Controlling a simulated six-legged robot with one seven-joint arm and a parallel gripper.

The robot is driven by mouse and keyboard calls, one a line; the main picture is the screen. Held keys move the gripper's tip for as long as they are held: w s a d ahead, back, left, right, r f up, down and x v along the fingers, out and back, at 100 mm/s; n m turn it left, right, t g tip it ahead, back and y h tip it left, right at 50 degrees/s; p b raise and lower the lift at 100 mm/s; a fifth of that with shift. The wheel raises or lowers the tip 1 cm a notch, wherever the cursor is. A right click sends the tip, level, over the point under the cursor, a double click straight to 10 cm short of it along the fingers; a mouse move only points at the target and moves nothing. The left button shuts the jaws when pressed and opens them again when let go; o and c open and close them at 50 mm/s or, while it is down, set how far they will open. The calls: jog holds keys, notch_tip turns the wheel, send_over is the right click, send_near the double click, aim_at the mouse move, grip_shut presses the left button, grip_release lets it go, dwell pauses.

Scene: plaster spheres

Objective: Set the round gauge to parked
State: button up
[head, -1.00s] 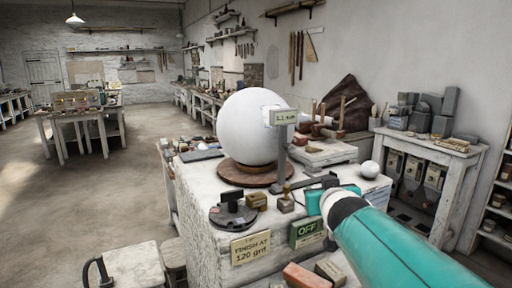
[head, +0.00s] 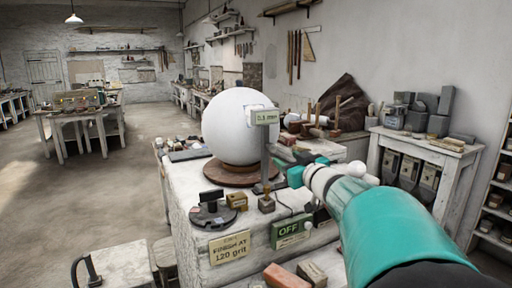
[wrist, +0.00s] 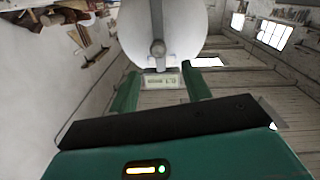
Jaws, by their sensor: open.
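My gripper (head: 276,156) is open and empty, to the right of the post in the head view. In the wrist view, its two green fingers (wrist: 160,92) are spread either side of the readout. I cannot tell whether they touch the gauge.
The sphere rests on a brown turntable (head: 235,174) on a white plinth. A round black device (head: 212,216), an OFF sign (head: 291,230) and a grit sign (head: 229,248) are at the plinth's front.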

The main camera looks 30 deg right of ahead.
aim_at(269, 146)
jog(key=w, duration=0.4)
jog(key=w+d, duration=0.1)
jog(key=w, duration=0.8)
jog(key=shift+d, duration=0.3)
jog(key=shift+s, duration=0.1)
grip_shut()
